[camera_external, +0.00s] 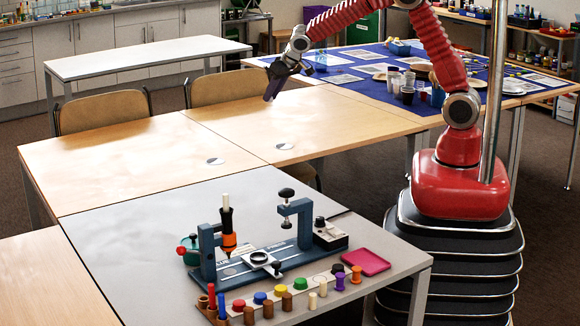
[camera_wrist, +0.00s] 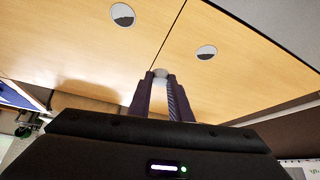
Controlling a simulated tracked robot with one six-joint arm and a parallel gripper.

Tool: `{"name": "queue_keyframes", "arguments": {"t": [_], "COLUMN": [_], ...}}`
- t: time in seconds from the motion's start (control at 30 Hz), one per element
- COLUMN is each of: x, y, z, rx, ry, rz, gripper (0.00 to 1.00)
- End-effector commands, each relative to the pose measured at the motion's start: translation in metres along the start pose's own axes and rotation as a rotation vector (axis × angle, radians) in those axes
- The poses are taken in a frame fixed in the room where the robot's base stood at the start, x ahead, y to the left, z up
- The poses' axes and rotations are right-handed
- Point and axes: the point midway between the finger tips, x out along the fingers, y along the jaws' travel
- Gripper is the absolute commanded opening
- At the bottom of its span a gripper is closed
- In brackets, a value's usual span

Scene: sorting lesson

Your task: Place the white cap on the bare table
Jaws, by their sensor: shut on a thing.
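My gripper (camera_external: 270,95) hangs above the far edge of the bare wooden table (camera_external: 240,122), pointing down, in the external view. The cap is too small or hidden to make out in the external view. The wooden tabletop (camera_wrist: 75,50) spreads below and beyond the fingers in the wrist view.
Two round discs (camera_external: 215,161) (camera_external: 284,146) are set in the wooden tabletops, which are otherwise clear. A blue-covered table (camera_external: 350,75) with cups and papers stands behind on the right. A grey table (camera_external: 120,245) in front bears a blue fixture (camera_external: 250,262) and several coloured caps.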

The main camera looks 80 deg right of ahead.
Motion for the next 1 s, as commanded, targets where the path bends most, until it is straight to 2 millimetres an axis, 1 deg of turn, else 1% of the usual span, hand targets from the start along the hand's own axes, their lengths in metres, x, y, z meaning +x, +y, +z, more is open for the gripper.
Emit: {"name": "queue_keyframes", "arguments": {"t": [0.03,0.1,0.23,0.27,0.6,0.7,0.83,1.0], "x": [0.002,0.003,0.006,0.01,0.073,0.088,0.098,0.1], "y": [0.012,0.025,0.049,0.051,0.047,0.047,0.047,0.047], "z": [-0.003,-0.005,-0.009,-0.006,0.036,0.045,0.051,0.052], "rx": [0.016,0.034,0.064,0.066,0.06,0.06,0.061,0.062], "ry": [0.0,0.0,0.0,-0.003,-0.005,-0.003,-0.002,0.0], "rz": [0.01,0.022,0.041,0.044,0.042,0.042,0.04,0.04], "gripper": [0.0,0.0,0.0,0.0,0.0,0.0,0.0,0.0]}}
